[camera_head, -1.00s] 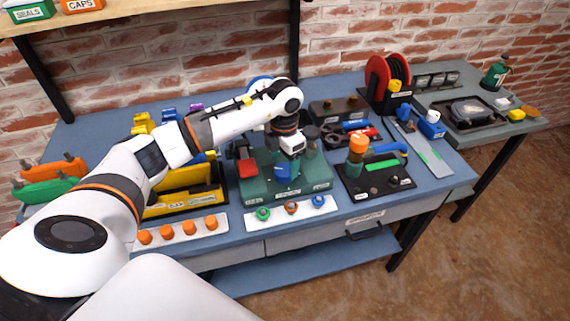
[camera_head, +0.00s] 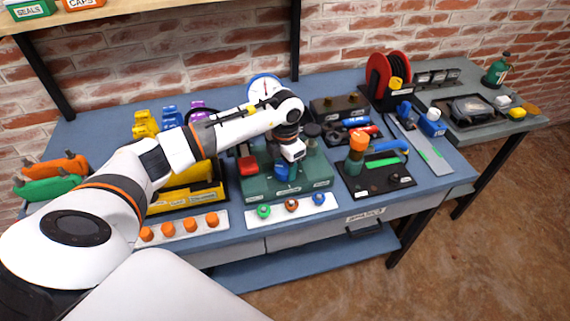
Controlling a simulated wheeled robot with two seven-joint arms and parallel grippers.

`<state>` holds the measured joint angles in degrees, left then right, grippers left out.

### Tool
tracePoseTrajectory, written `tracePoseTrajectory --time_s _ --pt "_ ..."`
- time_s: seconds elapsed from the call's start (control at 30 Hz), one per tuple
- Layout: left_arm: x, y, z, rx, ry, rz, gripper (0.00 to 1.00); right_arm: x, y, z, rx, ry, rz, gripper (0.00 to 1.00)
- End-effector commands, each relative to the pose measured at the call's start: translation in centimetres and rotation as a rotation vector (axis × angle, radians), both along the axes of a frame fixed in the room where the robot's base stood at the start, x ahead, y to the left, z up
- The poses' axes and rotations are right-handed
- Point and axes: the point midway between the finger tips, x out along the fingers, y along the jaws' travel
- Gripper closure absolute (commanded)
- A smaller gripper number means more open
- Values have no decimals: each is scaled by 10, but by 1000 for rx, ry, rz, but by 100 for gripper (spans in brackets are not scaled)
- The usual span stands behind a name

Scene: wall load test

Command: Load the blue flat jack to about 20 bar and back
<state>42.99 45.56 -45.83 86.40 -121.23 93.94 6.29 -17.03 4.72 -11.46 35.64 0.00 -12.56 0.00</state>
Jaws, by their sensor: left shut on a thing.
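My left gripper (camera_head: 289,163) comes down over the green pump block (camera_head: 260,186) in the middle of the bench. It is shut on a blue knob or handle (camera_head: 284,173) on that block; the fingers are small and partly hidden by the wrist. A round white dial gauge (camera_head: 264,87) stands behind my wrist; its reading is too small to tell. No blue flat jack can be made out for certain. My right gripper is not in view.
A white strip (camera_head: 276,212) with green, brown and blue knobs lies in front of the block. Another strip (camera_head: 160,232) carries orange knobs. A black tray (camera_head: 384,189) and a red hose reel (camera_head: 384,74) stand to the right. Yellow, blue and purple pieces stand behind my arm.

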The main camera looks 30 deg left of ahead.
Motion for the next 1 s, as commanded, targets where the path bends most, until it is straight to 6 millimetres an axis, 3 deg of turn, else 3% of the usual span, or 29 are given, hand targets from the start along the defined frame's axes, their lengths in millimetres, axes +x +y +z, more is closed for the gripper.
tracePoseTrajectory --time_s 0.37,1.0 --pt "1 1 1 1 -3 157 71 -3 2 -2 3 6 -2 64" --pt "1 1 2 1 -2 751 71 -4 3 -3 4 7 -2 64"
